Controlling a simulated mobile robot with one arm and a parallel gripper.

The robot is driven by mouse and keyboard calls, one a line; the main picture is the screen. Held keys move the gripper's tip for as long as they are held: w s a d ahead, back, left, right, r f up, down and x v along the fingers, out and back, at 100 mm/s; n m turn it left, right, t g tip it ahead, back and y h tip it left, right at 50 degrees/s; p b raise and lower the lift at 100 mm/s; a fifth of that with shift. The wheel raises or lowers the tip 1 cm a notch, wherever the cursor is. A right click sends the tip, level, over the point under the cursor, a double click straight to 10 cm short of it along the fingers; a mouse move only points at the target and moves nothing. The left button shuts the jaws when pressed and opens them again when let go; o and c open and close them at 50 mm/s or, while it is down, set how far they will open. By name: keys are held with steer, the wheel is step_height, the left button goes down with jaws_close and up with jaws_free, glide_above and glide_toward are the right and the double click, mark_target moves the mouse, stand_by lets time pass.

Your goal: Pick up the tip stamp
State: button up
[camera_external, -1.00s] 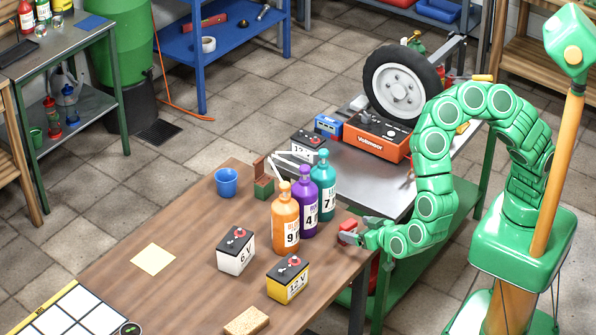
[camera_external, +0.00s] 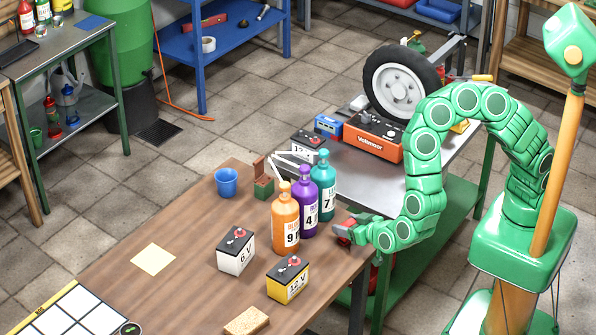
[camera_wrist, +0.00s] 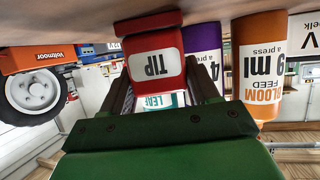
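The tip stamp (camera_wrist: 155,66) is a red block with a white label reading TIP, upside down in the wrist view. In the external view the red stamp (camera_external: 344,232) is at the right edge of the wooden table, partly hidden by my gripper (camera_external: 348,231). In the wrist view my gripper (camera_wrist: 163,80) has one finger on each side of the stamp. The fingers are very close to its sides; whether they press on it I cannot tell.
Orange (camera_external: 285,223), purple (camera_external: 305,206) and teal (camera_external: 324,186) bottles stand just left of my gripper. A white battery (camera_external: 236,252) and a yellow battery (camera_external: 288,280) sit nearer the front. The wooden table (camera_external: 185,290) is clear around the yellow note.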

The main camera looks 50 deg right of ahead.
steer(key=c, duration=0.5)
steer(key=shift+r, duration=0.15)
